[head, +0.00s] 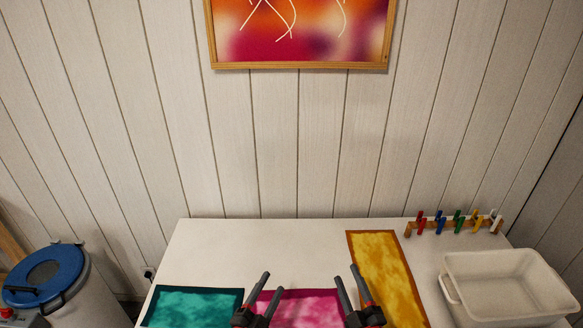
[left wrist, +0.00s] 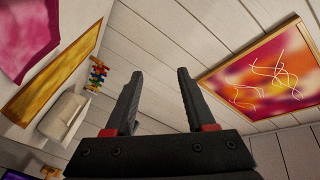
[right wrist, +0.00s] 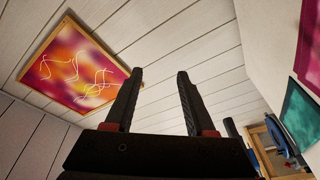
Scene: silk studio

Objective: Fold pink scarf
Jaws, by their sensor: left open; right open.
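The pink scarf (head: 298,306) lies flat on the white table at the bottom of the head view, partly hidden by my grippers and cut off by the frame's lower edge. It also shows at the upper left of the left wrist view (left wrist: 45,30). My left gripper (head: 265,296) is open and empty at the scarf's left side. My right gripper (head: 350,287) is open and empty at the scarf's right side. Both point at the wall, and I cannot tell their height above the scarf.
On the white table (head: 270,245) lie a teal cloth (head: 195,306) to the left and a yellow cloth (head: 384,275) to the right. A white bin (head: 505,285) and a rack of coloured pegs (head: 455,224) are further right. A blue-lidded barrel (head: 45,275) stands left. The table's back middle is clear.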

